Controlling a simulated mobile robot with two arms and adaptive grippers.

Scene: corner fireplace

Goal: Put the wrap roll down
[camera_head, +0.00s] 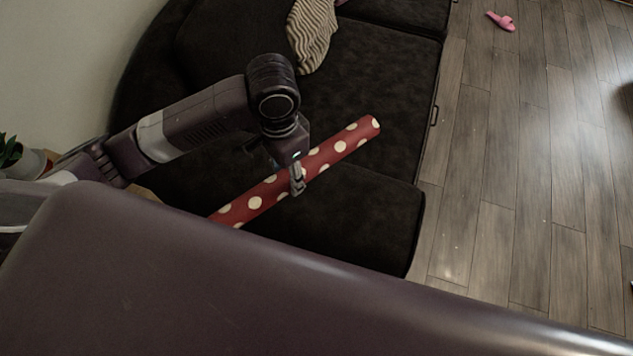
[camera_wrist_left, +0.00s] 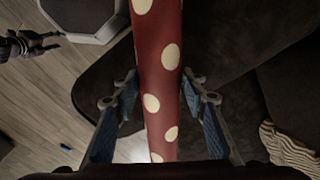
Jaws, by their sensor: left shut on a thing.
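The wrap roll (camera_head: 262,194) is a long red tube with cream dots. My left gripper (camera_head: 297,184) is shut on it near its middle, and the roll slants from lower left to upper right over the dark sofa (camera_head: 365,225). I cannot tell whether the roll touches the seat. Its lower left end is partly hidden behind my own body. In the left wrist view the roll (camera_wrist_left: 160,85) runs between the two fingers (camera_wrist_left: 160,98). A dark jointed part at the upper left there seems to be my right gripper (camera_wrist_left: 28,45), too small to read.
A striped cloth (camera_head: 312,35) lies on the sofa at the back. A pink slipper (camera_head: 501,21) lies on the wooden floor (camera_head: 510,150), which is mostly clear at right. A potted plant (camera_head: 10,152) stands at the far left, near the wall.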

